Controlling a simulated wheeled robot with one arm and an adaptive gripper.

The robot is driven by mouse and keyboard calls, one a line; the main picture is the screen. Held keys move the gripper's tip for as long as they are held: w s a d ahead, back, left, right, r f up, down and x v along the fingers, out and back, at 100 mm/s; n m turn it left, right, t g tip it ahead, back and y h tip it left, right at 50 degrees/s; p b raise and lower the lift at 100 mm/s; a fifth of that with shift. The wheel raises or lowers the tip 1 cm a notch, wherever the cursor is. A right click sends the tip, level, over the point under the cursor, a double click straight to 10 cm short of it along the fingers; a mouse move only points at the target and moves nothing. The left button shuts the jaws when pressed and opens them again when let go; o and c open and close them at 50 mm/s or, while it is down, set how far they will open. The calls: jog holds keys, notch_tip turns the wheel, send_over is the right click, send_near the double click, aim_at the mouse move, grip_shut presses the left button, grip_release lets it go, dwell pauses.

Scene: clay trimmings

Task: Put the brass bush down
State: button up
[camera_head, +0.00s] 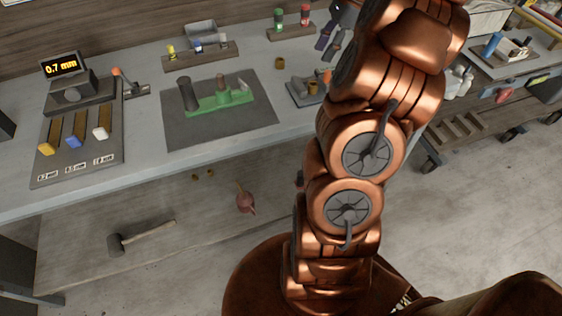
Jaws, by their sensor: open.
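A small brass bush (280,63) stands alone on the grey bench top, behind the dark mat. Another brass-coloured bush (313,88) is at the small grey fixture (297,92) beside my arm; whether it sits in or on it I cannot tell. My gripper (330,42) shows at the top, partly behind my arm. Its dark fingers are apart, with nothing seen between them. It is to the right of the lone bush and apart from it in the picture.
A dark mat (180,132) bears a green fixture (215,103) with a dark cylinder. A gauge display (62,66) and a board with coloured blocks (100,160) stand left.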

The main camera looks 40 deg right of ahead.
jog(key=s+a+n+g+h, duration=0.15)
jog(key=a+n, duration=0.45)
jog(key=a, duration=0.7)
jog(key=s+a+n+g, duration=0.1)
jog(key=s+a+n, duration=0.35)
jog(key=a, duration=0.75)
jog(key=s+a+f+n+h, duration=0.1)
jog(key=s+a+f+n, duration=0.2)
jog(key=s+n, duration=0.3)
jog(key=s+a+f+n+g+h, duration=0.1)
jog(key=s+a+f+n, duration=0.1)
jog(key=s+a+n, duration=0.4)
jog(key=s, duration=0.4)
jog(key=shift+a+f, duration=0.15)
jog(key=shift+f, duration=0.25)
jog(key=shift+r+h, duration=0.1)
jog(key=shift+h, duration=0.15)
